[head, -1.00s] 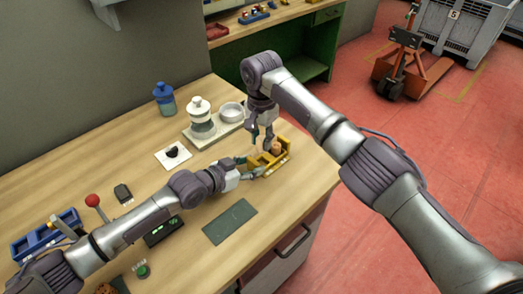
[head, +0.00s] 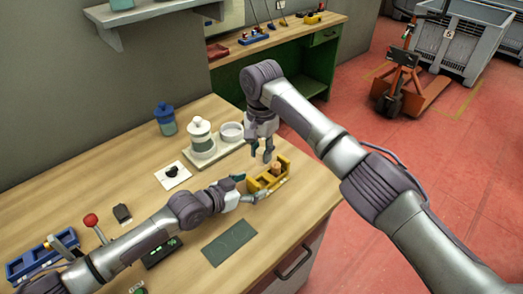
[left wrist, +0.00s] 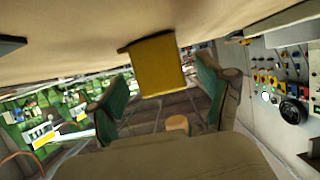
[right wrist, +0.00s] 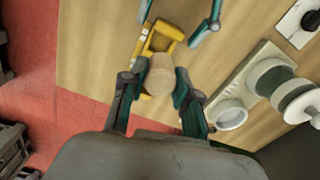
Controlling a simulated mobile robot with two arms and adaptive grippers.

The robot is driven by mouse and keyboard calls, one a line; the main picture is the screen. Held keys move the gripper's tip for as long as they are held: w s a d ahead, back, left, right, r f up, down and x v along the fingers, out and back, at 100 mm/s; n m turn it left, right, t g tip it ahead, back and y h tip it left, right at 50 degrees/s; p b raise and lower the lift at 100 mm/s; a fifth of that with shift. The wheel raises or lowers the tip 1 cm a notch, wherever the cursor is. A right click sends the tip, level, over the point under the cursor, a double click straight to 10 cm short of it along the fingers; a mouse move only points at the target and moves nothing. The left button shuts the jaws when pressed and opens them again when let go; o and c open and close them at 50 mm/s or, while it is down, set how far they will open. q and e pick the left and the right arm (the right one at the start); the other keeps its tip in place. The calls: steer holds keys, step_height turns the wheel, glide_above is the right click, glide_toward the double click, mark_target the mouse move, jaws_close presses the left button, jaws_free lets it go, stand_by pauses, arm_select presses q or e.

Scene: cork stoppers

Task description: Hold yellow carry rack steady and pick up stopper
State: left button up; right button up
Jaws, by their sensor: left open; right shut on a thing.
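The yellow carry rack (head: 284,161) stands on the wooden table near its right edge. A tan cork stopper (right wrist: 160,76) is between the fingers of my right gripper (right wrist: 161,84), which is shut on it in front of the rack. My right gripper (head: 262,156) is above the rack. My left gripper (head: 246,188) is open at the rack's left end. In the left wrist view the rack's yellow end (left wrist: 157,65) lies between its spread fingers.
A pale tray with a white-lidded jar (head: 200,133) and a white dish (head: 231,131) stands behind the rack. A blue-lidded jar (head: 165,118) and a black knob on a white plate (head: 172,173) are further left. A dark green mat (head: 229,243) lies in front.

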arm_select(q)
steer(key=v, duration=1.2)
